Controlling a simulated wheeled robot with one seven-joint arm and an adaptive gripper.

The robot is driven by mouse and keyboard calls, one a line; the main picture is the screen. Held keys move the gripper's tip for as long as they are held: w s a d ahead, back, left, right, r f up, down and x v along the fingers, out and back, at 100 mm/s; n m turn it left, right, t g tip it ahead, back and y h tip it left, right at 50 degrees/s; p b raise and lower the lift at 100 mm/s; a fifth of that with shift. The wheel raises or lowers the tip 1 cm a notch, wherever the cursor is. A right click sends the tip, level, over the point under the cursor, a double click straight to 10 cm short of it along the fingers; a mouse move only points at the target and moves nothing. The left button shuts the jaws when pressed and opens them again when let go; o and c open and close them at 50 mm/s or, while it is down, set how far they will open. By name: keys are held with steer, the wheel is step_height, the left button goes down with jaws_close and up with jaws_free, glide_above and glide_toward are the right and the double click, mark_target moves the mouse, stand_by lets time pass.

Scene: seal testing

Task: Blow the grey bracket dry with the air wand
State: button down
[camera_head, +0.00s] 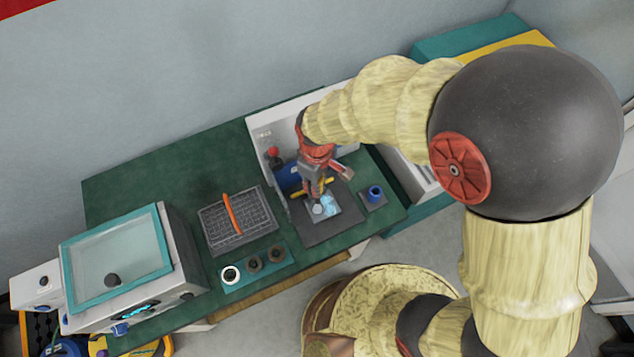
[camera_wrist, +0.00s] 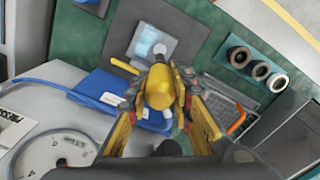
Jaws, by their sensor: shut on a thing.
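My gripper (camera_head: 312,184) is over the right part of the green bench. In the wrist view my gripper (camera_wrist: 162,90) is shut on the yellow air wand (camera_wrist: 160,87), whose rounded body lies between the fingers. A small grey piece, apparently the grey bracket (camera_head: 317,210), is on a light plate below the gripper, beside a pale blue wet-looking patch (camera_head: 329,203). The patch also shows in the wrist view (camera_wrist: 147,40).
A wire basket (camera_head: 238,222) with an orange handle stands left of the dark mat (camera_head: 312,233). A strip with several round fittings (camera_head: 254,266) lies in front. A blue cup (camera_head: 375,194) stands right. A blue box (camera_wrist: 104,88) and dial gauge (camera_wrist: 52,155) are close to the gripper.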

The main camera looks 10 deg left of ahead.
steer(key=shift+w+d, duration=0.15)
steer(key=shift+d, duration=0.1)
steer(key=shift+w+d, duration=0.15)
steer(key=shift+d, duration=0.15)
steer(key=shift+w+d, duration=0.2)
steer(key=shift+d, duration=0.05)
steer(key=shift+w+d, duration=0.15)
steer(key=shift+d, duration=0.15)
steer(key=shift+w+d, duration=0.2)
steer(key=shift+d, duration=0.1)
steer(key=shift+w+d, duration=0.15)
steer(key=shift+d, duration=0.15)
steer(key=shift+r, duration=0.1)
stand_by(1.3)
